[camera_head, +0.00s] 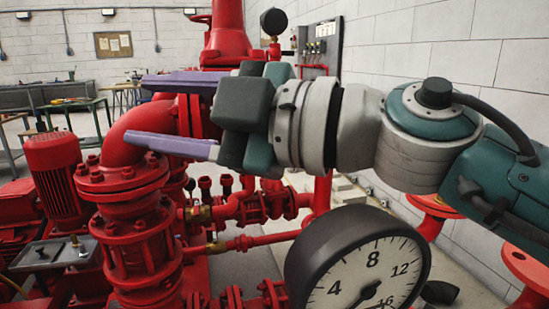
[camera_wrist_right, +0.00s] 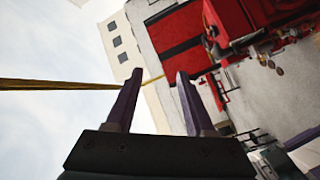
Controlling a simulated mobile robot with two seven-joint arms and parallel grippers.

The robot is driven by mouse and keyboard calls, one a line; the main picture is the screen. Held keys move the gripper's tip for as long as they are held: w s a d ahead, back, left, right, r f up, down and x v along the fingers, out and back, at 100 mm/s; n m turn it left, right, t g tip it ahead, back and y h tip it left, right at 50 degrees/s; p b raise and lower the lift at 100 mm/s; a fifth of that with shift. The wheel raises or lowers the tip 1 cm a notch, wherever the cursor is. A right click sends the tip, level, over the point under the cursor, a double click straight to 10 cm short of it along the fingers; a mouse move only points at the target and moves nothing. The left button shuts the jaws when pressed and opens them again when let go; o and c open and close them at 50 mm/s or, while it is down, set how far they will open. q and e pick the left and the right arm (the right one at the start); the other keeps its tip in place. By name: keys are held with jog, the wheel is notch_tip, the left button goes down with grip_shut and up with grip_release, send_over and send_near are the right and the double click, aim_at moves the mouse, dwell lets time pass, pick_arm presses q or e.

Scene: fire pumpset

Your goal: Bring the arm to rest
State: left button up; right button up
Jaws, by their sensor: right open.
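My right arm (camera_head: 360,125) comes in from the right of the head view and reaches across to the left. My right gripper (camera_head: 137,111) has two purple fingers spread apart, with nothing between them. It appears in front of the red pump pipework, but I cannot tell how far away that is. In the right wrist view the open fingers (camera_wrist_right: 159,75) also show an empty gap. Beyond them are a pale building and a red vehicle-like shape. My left gripper is not in view.
A large black-rimmed pressure gauge (camera_head: 345,285) stands below my right arm. Red flanged pipes (camera_head: 125,180) and a red motor (camera_head: 55,165) fill the left and centre. A green table (camera_head: 72,104) is further back. A white block wall (camera_head: 430,45) runs along the right.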

jog(key=w+d+r+m+t+h+p, duration=0.3)
jog(key=d+r+m+t, duration=0.5)
jog(key=r+m+t, duration=0.15)
jog(key=s+d+f+m+h+p, duration=0.1)
jog(key=d+f+m+h+p, duration=0.25)
jog(key=d+m+h, duration=0.4)
jog(key=s+d+f+m+h+p, duration=0.2)
jog(key=d+f+m+h+p, duration=0.15)
jog(key=d+m+h, duration=0.45)
jog(key=s+d+f+g+y+p, duration=0.1)
jog(key=s+d+f+g+p, duration=0.2)
jog(key=s, duration=0.5)
jog(key=s+f+n+g, duration=0.1)
jog(key=s+f+g, duration=0.2)
jog(key=s+g, duration=0.35)
jog(key=s+d+f+g+y+p, duration=0.1)
jog(key=s+d+f+g+p, duration=0.2)
jog(key=s, duration=0.7)
pick_arm(q)
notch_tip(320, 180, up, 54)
jog(key=p, duration=3.6)
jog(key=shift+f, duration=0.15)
pick_arm(e)
notch_tip(320, 180, up, 37)
jog(key=w, duration=0.1)
jog(key=shift+w+a, duration=0.15)
jog(key=shift+a, duration=0.3)
